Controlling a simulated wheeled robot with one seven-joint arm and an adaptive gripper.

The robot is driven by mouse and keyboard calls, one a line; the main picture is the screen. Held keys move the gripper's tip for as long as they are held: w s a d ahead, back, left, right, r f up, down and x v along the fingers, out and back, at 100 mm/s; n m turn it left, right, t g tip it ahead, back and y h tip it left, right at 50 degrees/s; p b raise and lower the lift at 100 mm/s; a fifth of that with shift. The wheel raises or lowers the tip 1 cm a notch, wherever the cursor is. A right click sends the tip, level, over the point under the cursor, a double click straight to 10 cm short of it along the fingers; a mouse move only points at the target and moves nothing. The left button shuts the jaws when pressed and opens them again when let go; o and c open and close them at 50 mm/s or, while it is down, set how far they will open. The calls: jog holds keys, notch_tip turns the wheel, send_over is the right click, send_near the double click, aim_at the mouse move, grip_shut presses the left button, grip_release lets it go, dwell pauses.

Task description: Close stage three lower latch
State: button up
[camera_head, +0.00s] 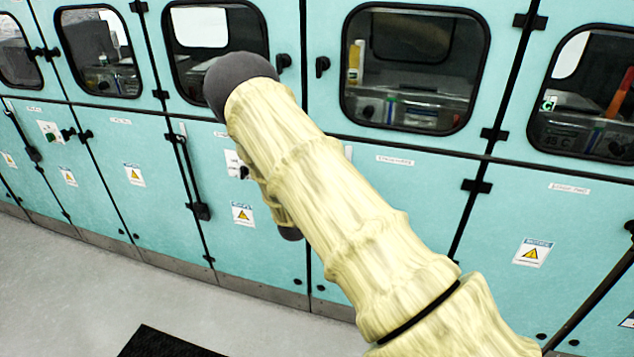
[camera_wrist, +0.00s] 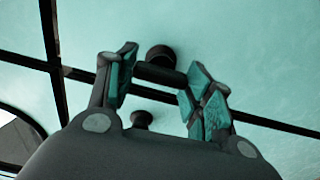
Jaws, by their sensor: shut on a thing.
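A black latch (camera_wrist: 160,74) shows in the wrist view as a round hub with a short dark bar below it. It sits on a teal panel (camera_wrist: 240,45), close to a dark seam. My gripper (camera_wrist: 162,64) has one padded finger at each side of the bar and is shut on it. A second black knob (camera_wrist: 142,118) lies across the seam, nearer the palm, and is partly hidden by it. In the head view my arm covers the middle of the cabinets, and I cannot make out the held latch there.
Teal cabinets (camera_head: 410,190) with windowed upper doors line the wall. Black latches (camera_head: 283,62) and (camera_head: 322,65) flank a door seam beside my arm. Hinges (camera_head: 476,186) protrude from the seams. A dark mat (camera_head: 170,343) lies on the otherwise open grey floor (camera_head: 60,290).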

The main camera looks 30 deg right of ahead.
jog(key=o, duration=1)
jog(key=shift+a, duration=0.1)
jog(key=v, duration=1.1)
jog(key=shift+s+a, duration=0.3)
jog(key=shift+f, duration=0.1)
